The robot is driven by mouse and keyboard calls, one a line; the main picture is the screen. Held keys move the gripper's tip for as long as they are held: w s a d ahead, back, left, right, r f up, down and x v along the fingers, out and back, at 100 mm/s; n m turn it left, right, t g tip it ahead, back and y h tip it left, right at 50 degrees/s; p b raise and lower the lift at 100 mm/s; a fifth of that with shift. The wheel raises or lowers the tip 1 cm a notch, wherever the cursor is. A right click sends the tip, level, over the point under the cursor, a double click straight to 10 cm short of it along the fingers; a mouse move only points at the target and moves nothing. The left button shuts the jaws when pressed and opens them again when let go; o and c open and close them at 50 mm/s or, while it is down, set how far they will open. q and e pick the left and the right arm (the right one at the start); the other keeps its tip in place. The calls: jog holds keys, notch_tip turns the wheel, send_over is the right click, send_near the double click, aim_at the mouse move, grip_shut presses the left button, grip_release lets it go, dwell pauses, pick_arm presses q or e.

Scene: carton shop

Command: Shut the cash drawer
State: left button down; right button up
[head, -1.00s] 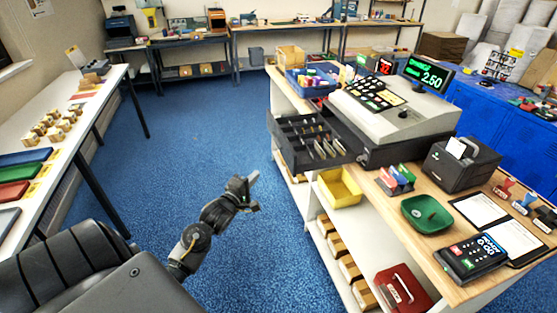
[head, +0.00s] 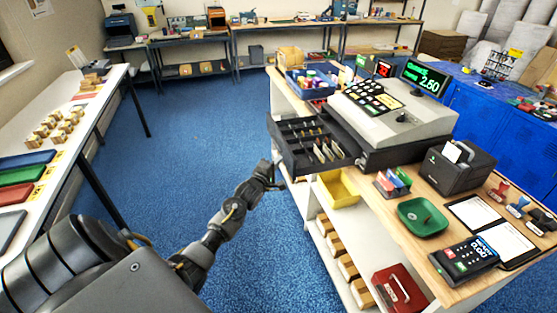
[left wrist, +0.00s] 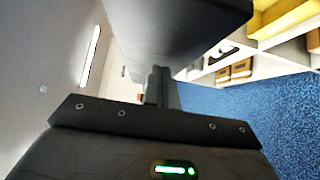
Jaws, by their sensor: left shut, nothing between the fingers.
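The cash drawer (head: 295,152) is black and stands pulled out from the grey cash register (head: 390,117), toward the aisle. Its compartments hold upright notes and small items. My left gripper (head: 279,172) is shut and empty, just below and in front of the drawer's near front corner. In the left wrist view the shut fingers (left wrist: 160,85) point at the dark drawer underside and front (left wrist: 180,30), very close; I cannot tell whether they touch. My right gripper is not in view.
A green bowl (head: 422,216), a receipt printer (head: 458,170) and a card terminal (head: 464,259) stand on the counter. The blue floor (head: 190,140) to the left is clear.

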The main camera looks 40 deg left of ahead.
pick_arm(q)
jog(key=shift+w+d, duration=0.3)
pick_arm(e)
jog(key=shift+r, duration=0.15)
pick_arm(q)
jog(key=shift+w, duration=0.15)
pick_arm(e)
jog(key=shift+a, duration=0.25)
